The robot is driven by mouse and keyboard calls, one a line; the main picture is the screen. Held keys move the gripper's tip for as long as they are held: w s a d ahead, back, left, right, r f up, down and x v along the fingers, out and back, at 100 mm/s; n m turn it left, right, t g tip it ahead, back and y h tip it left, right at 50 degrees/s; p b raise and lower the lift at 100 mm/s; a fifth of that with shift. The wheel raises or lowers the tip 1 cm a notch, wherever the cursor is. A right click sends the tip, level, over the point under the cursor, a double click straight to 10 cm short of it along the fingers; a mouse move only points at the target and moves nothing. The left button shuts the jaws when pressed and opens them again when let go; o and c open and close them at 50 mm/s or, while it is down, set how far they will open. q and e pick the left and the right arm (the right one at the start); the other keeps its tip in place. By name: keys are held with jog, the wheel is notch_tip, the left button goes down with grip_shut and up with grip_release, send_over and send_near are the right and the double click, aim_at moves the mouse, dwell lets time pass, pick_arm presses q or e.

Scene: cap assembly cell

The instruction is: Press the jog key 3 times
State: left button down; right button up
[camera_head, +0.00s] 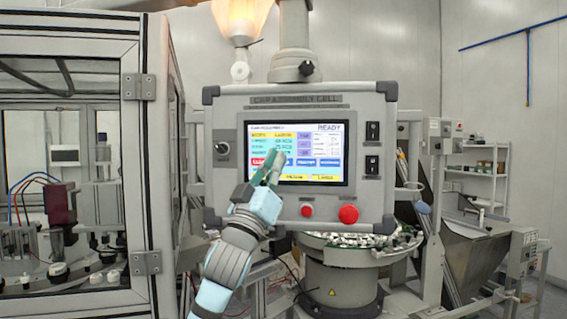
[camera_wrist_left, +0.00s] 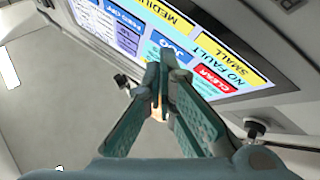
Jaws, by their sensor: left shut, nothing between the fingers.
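The control panel (camera_head: 230,187) holds a lit touchscreen (camera_head: 325,150) that reads READY at its top right. The blue jog key (camera_wrist_left: 172,48) shows in the left wrist view, beside the red CLEAR key (camera_wrist_left: 211,83). My left gripper (camera_head: 275,160) is shut and empty, its tips in front of the lower left of the screen. In the left wrist view the fingertips (camera_wrist_left: 163,62) lie at the jog key and cover part of it. I cannot tell whether they touch the screen. My right gripper is not in view.
Below the screen are a small red button (camera_head: 307,210) and a larger red button (camera_head: 348,214). Two black switches sit at the panel's right and a key switch (camera_head: 222,147) at its left. A feeder bowl (camera_head: 345,255) stands below; a framed machine (camera_head: 148,150) stands left.

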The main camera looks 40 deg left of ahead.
pick_arm(q)
jog(key=shift+s+d+b, duration=0.35)
jog(key=shift+s+b, duration=0.05)
jog(key=shift+s, duration=0.25)
jog(key=s+d+b, duration=0.1)
jog(key=s, duration=0.1)
jog(key=s+d, duration=0.1)
jog(key=s, duration=0.1)
jog(key=shift+s+d+b, duration=0.15)
jog(key=shift+d+b, duration=0.05)
jog(key=shift+b, duration=0.2)
dwell(3.9)
